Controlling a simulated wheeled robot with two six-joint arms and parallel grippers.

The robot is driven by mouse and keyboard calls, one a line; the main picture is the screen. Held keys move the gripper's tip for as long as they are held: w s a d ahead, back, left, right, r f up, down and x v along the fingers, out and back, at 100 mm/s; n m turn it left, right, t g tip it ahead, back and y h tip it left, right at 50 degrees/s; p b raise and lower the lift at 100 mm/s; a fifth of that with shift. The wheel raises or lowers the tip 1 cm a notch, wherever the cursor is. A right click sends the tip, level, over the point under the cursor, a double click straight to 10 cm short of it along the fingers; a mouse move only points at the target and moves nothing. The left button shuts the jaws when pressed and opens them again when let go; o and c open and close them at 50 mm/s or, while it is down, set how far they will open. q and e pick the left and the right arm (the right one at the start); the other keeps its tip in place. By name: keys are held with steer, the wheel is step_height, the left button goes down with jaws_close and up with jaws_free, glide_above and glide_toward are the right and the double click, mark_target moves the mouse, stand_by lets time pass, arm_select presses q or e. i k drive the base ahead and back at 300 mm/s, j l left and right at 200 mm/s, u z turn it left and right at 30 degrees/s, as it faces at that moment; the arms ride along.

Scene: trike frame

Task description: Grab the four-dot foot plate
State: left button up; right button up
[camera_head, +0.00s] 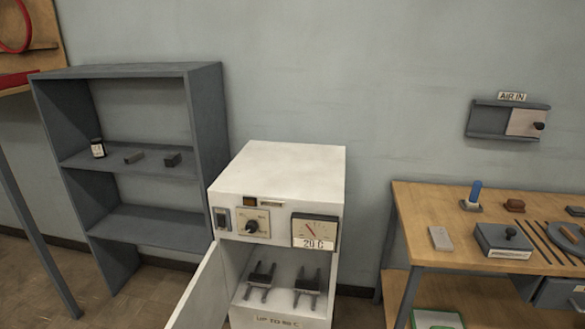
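I cannot make out a plate with four dots in the head view. Two dark pronged pieces, a left one (260,280) and a right one (308,287), rest side by side inside the open white cabinet (285,180). They are too small to show any dots. No dots show on these blocks. Neither of my grippers is in view.
The cabinet door (203,292) stands open toward the lower left. A dial (314,231) reads near a "20 C" label. The wooden workbench (420,205) at right holds a grey box (503,240), a pale block (440,238), rods and small parts. An "AIR IN" wall unit (487,121) hangs above.

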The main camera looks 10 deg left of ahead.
mark_target(299, 284)
steer(key=i+j+z, duration=0.15)
steer(key=j+z, duration=0.15)
steer(key=j, duration=1.05)
steer(key=j+z, duration=0.35)
steer(key=j, duration=1)
